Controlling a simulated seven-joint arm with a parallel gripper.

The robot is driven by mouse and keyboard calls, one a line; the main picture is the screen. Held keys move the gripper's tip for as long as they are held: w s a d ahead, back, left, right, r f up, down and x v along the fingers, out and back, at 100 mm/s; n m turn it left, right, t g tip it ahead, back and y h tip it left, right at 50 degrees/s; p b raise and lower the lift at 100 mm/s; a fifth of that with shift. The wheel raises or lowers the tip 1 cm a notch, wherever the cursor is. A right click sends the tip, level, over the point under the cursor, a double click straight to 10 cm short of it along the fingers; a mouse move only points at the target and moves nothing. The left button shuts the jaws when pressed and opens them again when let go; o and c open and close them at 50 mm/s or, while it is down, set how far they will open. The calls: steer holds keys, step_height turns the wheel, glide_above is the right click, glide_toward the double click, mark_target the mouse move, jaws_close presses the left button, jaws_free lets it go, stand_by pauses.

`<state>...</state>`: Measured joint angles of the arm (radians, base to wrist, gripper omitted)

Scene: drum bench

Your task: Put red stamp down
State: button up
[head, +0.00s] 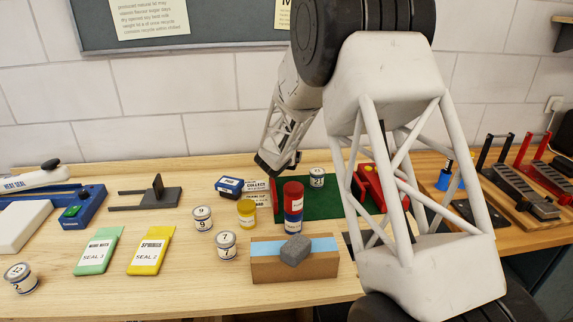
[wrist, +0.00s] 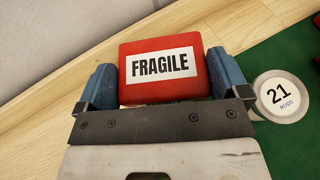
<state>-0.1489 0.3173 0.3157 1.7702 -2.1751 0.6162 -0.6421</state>
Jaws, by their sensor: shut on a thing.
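The red stamp (wrist: 162,72), a red block with a white FRAGILE label, sits between the two blue fingers of my gripper (wrist: 158,85) in the wrist view. My gripper is shut on it. In the head view my gripper (head: 277,166) is at the back of the bench, behind the red-and-blue cans, and the stamp is mostly hidden by it. I cannot tell whether the stamp touches the bench. Wood shows around it in the wrist view.
A tin marked 21 (wrist: 281,96) stands close right of my gripper, on the green mat (head: 330,207). A blue stamp-like block (head: 229,187) and COLLECT card (head: 257,188) lie to the left. Red-and-blue stacked cans (head: 293,204), a yellow pot (head: 246,211) and tins stand in front.

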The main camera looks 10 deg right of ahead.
steer(key=shift+f, duration=1.85)
steer(key=shift+f, duration=0.15)
steer(key=o, duration=0.7)
steer(key=shift+r, duration=0.2)
steer(key=shift+v, duration=5.95)
steer(key=shift+a, duration=0.1)
